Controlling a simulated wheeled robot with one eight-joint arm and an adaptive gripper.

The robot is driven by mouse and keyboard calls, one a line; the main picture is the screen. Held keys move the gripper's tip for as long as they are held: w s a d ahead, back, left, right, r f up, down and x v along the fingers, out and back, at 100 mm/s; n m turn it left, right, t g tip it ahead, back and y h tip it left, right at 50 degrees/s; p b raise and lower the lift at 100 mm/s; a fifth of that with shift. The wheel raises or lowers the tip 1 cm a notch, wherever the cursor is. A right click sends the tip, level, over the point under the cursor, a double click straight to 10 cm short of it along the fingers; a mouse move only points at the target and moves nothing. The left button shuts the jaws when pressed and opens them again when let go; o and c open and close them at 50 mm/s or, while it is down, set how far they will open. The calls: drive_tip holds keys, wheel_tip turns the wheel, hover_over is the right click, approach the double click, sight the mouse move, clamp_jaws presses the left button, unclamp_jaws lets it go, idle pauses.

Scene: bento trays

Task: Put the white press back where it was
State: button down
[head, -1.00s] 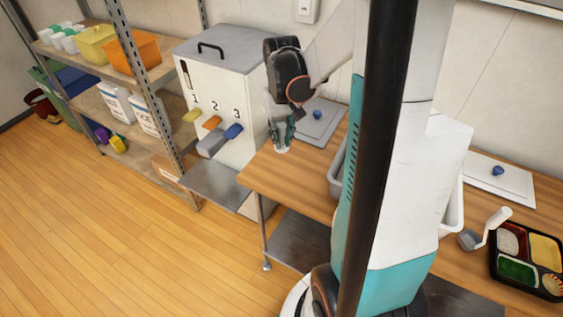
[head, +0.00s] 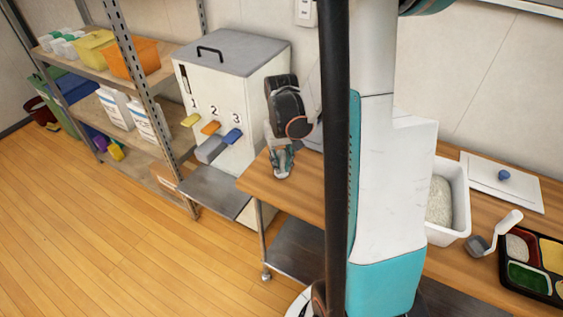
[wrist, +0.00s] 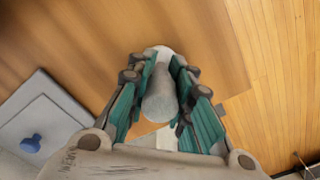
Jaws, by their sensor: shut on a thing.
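The white press (wrist: 160,97) is a pale, rounded cylinder held upright between the teal fingers of my gripper (wrist: 160,88) in the wrist view. In the head view my gripper (head: 282,163) points down over the left end of the wooden table (head: 262,184), near its front left corner. My fingers are shut on the press. The press is mostly hidden by the fingers in the head view, and I cannot tell whether its base touches the wood.
A numbered dispenser (head: 258,92) with coloured levers stands just left of the table. A white tub of rice (head: 459,210), a white lid (head: 525,187), a scoop (head: 507,225) and a bento tray (head: 510,291) are right. A grey lid (wrist: 42,112) lies beside my gripper.

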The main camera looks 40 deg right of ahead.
drive_tip(key=shift+f, duration=0.15)
drive_tip(key=c, duration=1.4)
unclamp_jaws()
drive_tip(key=shift+c, duration=0.2)
wheel_tip(320, 180, up, 12)
drive_tip(key=p, duration=0.4)
drive_tip(key=shift+r, duration=0.2)
